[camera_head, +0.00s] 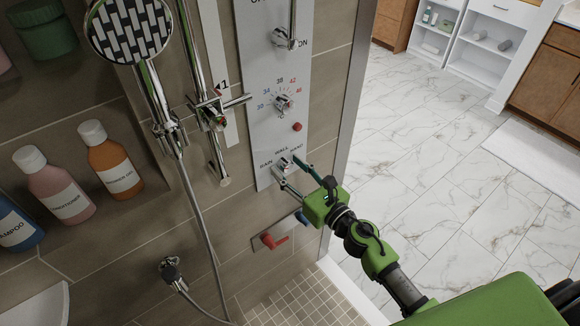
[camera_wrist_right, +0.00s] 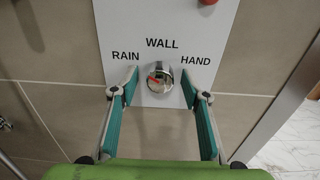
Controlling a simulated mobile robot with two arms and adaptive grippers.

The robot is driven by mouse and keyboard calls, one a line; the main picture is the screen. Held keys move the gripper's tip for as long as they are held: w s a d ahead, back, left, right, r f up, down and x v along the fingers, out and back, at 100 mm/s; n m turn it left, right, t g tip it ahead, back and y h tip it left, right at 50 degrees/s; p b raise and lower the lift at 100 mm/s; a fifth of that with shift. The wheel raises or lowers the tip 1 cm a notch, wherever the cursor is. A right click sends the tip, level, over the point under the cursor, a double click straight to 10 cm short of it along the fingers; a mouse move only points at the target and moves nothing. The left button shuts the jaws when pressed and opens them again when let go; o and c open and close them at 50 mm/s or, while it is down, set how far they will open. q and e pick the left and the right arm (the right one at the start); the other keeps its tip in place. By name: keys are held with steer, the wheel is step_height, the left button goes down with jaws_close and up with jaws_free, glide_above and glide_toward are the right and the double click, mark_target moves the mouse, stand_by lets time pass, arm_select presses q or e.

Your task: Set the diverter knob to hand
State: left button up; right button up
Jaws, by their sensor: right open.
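The diverter knob (camera_wrist_right: 160,77) is a round chrome knob with a red mark on the left part of its face. It sits low on a white wall panel (camera_head: 266,65), below the labels RAIN at left, WALL at top and HAND at right. The knob (camera_head: 283,167) is small and partly hidden by fingers in the head view. My right gripper (camera_head: 290,171) is open, with its fingertips close to the panel. In the right wrist view, one finger is left of the knob and one right of it, with gaps on both sides. My left gripper is not in view.
Higher on the panel are a temperature knob (camera_head: 283,103), a red button (camera_head: 297,127) and a lever (camera_head: 289,40). A hand shower (camera_head: 130,30) hangs at left, near bottles (camera_head: 113,160) in a niche. Red and blue handles (camera_head: 274,240) are below. The marble floor at right is open.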

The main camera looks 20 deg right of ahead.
steer(key=shift+c, duration=0.2)
steer(key=c, duration=1)
steer(key=shift+c, duration=0.2)
